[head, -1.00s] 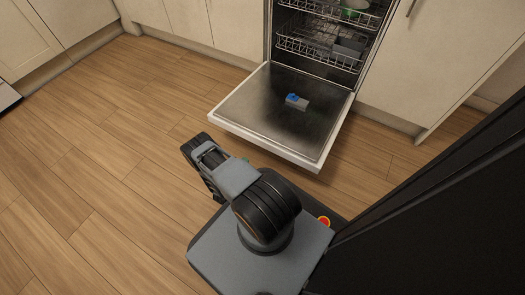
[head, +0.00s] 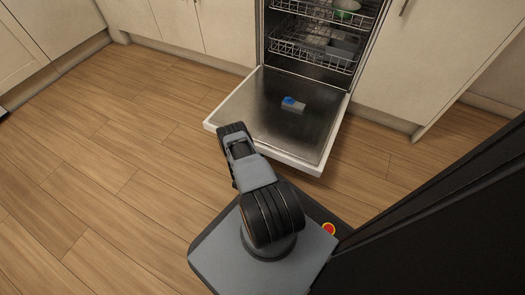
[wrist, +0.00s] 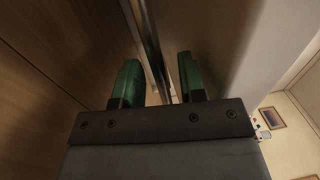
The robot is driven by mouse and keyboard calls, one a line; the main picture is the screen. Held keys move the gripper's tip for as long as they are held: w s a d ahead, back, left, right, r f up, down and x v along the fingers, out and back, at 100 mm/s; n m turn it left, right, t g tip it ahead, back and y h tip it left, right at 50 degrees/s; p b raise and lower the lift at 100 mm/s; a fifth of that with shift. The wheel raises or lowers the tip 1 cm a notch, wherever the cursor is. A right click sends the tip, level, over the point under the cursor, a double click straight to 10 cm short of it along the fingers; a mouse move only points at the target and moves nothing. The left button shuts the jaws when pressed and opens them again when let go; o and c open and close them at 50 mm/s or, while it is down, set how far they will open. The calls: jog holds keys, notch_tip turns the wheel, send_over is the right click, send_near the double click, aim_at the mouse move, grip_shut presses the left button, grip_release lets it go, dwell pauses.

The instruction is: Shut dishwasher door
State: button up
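The dishwasher door (head: 262,108) is folded down flat in front of the open dishwasher (head: 312,42), its metal inner side facing up. My gripper is at the door's near left corner in the head view, where my wrist hides its fingers. In the wrist view, my gripper (wrist: 157,70) has two green fingers standing apart. A thin metallic edge strip runs through the view between them, beside a pale panel that looks like the door (wrist: 235,45). I cannot tell whether the fingers touch it.
A small blue and grey dispenser (head: 292,104) is on the door's inner side. Dish racks (head: 312,38) are inside, with a green bowl (head: 345,8) above. White cabinets (head: 180,22) flank the dishwasher. A tall dark surface (head: 440,215) stands close at right. The wooden floor (head: 100,170) at left is clear.

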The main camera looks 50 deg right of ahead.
jog(key=shift+w+d, duration=0.1)
jog(key=shift+d, duration=0.2)
grip_shut()
dwell(0.5)
